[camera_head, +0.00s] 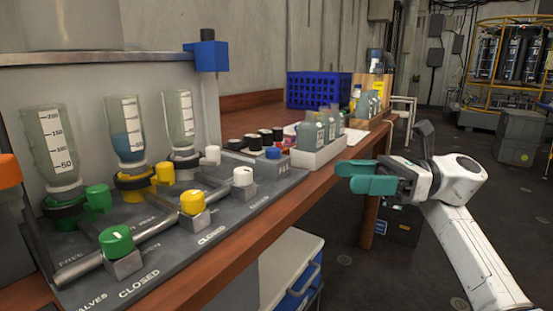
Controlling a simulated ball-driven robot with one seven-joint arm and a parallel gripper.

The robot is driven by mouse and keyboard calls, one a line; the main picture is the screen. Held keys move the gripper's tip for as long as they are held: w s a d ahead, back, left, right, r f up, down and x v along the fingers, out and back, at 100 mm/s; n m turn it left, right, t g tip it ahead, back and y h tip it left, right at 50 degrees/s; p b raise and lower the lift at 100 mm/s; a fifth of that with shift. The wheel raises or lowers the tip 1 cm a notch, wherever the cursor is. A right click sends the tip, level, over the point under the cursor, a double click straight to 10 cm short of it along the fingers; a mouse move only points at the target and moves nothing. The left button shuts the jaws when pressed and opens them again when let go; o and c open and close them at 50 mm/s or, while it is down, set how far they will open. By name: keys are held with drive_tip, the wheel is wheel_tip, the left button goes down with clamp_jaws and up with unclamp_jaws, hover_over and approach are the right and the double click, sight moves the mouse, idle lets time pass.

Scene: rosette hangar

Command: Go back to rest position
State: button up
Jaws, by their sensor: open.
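My gripper (345,177) is at the right of the head view, with teal fingers on a white and black wrist. It points left and is held beside the bench's right edge, above the dark floor. Its fingers are open, with nothing seen between them. My white arm runs down from it to the lower right.
The wooden bench (235,264) carries a valve panel (228,213) with green, yellow and white knobs and inverted bottles. Beyond stand a white rack (318,157) of bottles and a blue crate (318,89). A grey box (522,137) stands farther right. Floor between is open.

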drive_tip(key=w+d+f+m+t+h, duration=0.3)
drive_tip(key=m+t, duration=0.9)
drive_tip(key=m, duration=0.2)
drive_tip(key=w+d+f+m+t+h, duration=0.2)
drive_tip(key=w+d+m+t+h, duration=0.15)
drive_tip(key=m+t, duration=1)
drive_tip(key=s+d+f+m+g+h, duration=0.1)
drive_tip(key=d+f+m+h, duration=0.3)
drive_tip(key=f+m+h, duration=0.35)
drive_tip(key=s+d+f+m+g+h, duration=0.2)
drive_tip(key=d+f+m+h, duration=0.1)
drive_tip(key=f+m+h, duration=0.45)
drive_tip(key=s+d+f+m+g, duration=0.2)
drive_tip(key=s+f+m+g, duration=0.95)
drive_tip(key=s+f, duration=1.2)
drive_tip(key=s+a+f+m+g+y, duration=0.15)
drive_tip(key=s+g, duration=0.25)
drive_tip(key=s, duration=0.5)
drive_tip(key=s+f+g+y, duration=0.1)
drive_tip(key=s+f+g, duration=0.2)
drive_tip(key=s, duration=0.6)
wheel_tip(320, 180, up, 33)
drive_tip(key=p, duration=3.2)
drive_tip(key=shift+s+a+f, duration=0.15)
